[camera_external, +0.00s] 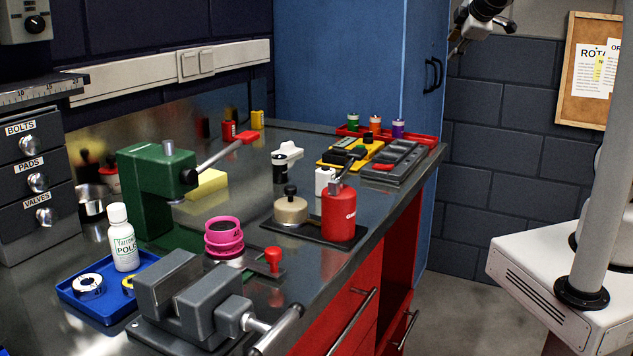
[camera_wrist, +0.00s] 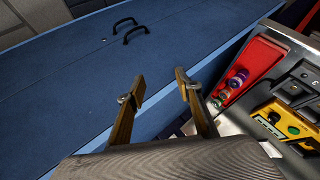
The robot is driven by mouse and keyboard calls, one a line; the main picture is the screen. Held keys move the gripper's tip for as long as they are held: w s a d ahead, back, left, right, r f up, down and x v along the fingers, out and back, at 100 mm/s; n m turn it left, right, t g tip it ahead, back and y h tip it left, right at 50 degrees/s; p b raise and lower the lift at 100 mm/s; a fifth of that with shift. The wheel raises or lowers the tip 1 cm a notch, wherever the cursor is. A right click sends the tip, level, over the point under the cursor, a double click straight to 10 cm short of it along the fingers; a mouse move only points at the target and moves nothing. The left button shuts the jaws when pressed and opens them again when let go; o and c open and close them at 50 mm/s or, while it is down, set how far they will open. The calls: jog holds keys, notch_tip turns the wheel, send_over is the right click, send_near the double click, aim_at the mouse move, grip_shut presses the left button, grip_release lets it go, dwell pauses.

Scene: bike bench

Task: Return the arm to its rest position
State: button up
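My gripper (camera_external: 458,42) is at the top of the external view, high in front of the blue cabinet and the grey block wall, well above the bench. Only its end and part of the wrist show there. In the wrist view my gripper (camera_wrist: 160,82) has its two fingers apart, with only the blue cabinet front seen between them. It is open and empty, touching nothing that I can see.
The blue cabinet (camera_external: 335,62) stands behind the bench. A red tray (camera_external: 424,137) with several small bottles lies at the bench's far end, near a yellow case (camera_external: 345,152). A green press (camera_external: 150,190) and grey vise (camera_external: 190,300) stand nearer.

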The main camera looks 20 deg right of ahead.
jog(key=s+f+m+g, duration=0.1)
jog(key=s+m, duration=0.3)
jog(key=s, duration=0.8)
jog(key=s+d+f+m+g+y, duration=0.1)
jog(key=s+f+m, duration=0.3)
jog(key=s, duration=0.8)
jog(key=s+f+m+g+y, duration=0.1)
jog(key=s+f+m+g, duration=0.2)
jog(key=s+m, duration=0.3)
jog(key=shift+s+d, duration=0.3)
jog(key=shift+s, duration=2.6)
jog(key=shift+f, duration=0.15)
